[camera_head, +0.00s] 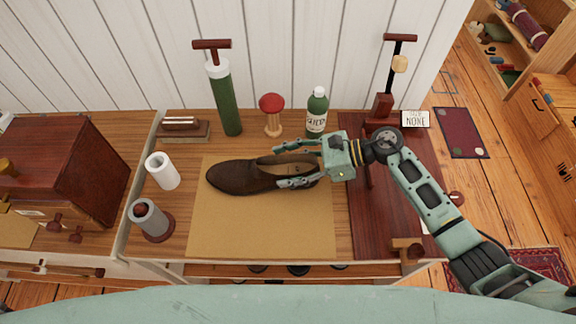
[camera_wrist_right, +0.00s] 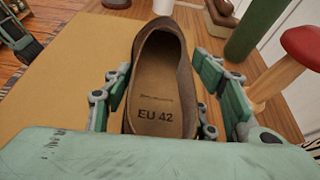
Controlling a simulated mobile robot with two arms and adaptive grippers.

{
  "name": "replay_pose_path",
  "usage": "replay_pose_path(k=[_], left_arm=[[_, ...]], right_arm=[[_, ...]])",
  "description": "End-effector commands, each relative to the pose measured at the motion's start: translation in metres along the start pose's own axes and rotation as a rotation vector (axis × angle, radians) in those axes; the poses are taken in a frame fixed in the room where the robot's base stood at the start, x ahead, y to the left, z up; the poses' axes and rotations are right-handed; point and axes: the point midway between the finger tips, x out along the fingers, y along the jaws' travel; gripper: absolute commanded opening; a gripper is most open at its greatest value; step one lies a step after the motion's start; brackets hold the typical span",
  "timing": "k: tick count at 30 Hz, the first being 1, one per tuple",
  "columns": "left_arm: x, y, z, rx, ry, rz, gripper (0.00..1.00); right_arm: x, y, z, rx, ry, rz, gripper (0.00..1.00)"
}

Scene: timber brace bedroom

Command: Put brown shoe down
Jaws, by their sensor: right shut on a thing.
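The brown shoe (camera_head: 240,178) is over the tan mat (camera_head: 262,230) on the wooden bench, its toe to the left and its heel to the right. My right gripper (camera_head: 292,168) comes in from the right with one finger on each side of the shoe's heel end. It is shut on the shoe. The right wrist view shows the shoe (camera_wrist_right: 160,90) with its opening up and "EU 42" on the insole, between the two fingers. I cannot tell whether the sole touches the mat. My left gripper is not in view.
Behind the mat stand a green pump (camera_head: 225,100), a red-topped wooden stand (camera_head: 272,115) and a green bottle (camera_head: 317,112). A white roll (camera_head: 162,171) and a grey roll (camera_head: 151,219) are at left. A dark red board (camera_head: 375,225) lies right of the mat. The mat's front is clear.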

Motion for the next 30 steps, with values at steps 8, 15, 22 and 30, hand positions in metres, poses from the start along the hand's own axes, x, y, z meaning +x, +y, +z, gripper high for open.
replay_pose_path(k=[8, 15, 22, 30], left_arm=[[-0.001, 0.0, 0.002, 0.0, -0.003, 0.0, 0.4], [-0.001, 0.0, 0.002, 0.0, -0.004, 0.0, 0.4], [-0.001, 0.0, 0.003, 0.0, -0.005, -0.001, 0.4], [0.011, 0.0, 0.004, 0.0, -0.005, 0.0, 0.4]], right_arm=[[0.002, 0.001, -0.004, -0.001, 0.0, 0.001, 0.54], [0.002, 0.0, -0.004, -0.001, 0.0, 0.0, 0.72], [0.002, 0.0, -0.004, -0.001, 0.0, 0.0, 0.72], [-0.022, 0.0, -0.008, -0.003, 0.004, -0.001, 0.72]])
